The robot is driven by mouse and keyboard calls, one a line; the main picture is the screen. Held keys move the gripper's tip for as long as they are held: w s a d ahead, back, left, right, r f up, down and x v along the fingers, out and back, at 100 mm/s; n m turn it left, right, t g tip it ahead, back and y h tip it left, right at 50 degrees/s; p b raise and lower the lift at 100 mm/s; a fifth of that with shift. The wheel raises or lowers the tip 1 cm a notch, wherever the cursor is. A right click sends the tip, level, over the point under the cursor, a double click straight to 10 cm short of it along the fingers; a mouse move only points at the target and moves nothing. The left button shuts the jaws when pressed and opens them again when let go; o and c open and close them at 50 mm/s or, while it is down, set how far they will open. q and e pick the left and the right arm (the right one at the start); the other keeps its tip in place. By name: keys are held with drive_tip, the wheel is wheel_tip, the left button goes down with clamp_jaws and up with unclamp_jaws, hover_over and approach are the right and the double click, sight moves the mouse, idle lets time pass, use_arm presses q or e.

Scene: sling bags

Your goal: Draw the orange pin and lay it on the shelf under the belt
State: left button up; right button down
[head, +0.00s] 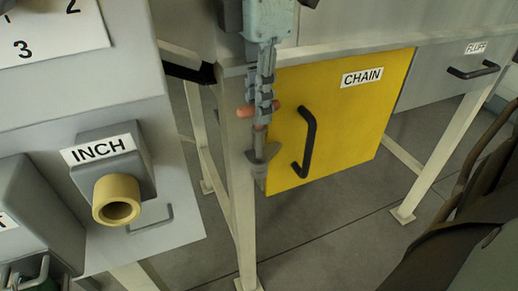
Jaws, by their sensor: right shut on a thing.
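The orange pin (246,112) lies crosswise in the middle of the view, in front of the left edge of the yellow CHAIN door. One short orange end shows on each side of a narrow grey segmented upright. My right gripper (264,106) appears to be this grey part and is shut on the pin. A grey hooked piece (262,155) hangs just below, and I cannot tell whether it joins the pin. My left gripper is not in view. I cannot make out the belt or the shelf.
The yellow CHAIN door (345,125) has a black handle (306,142). A grey FLUFF panel (440,75) is to its right. A grey control box with a cream INCH collar (117,200) stands at left. Dark brown folded shapes (445,255) fill the lower right. Floor shows between the legs.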

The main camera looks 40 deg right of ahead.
drive_tip(key=shift+r+p, duration=0.55)
drive_tip(key=shift+r, duration=0.75)
drive_tip(key=shift+r, duration=0.15)
drive_tip(key=shift+r+p, duration=0.8)
drive_tip(key=shift+r, duration=1.1)
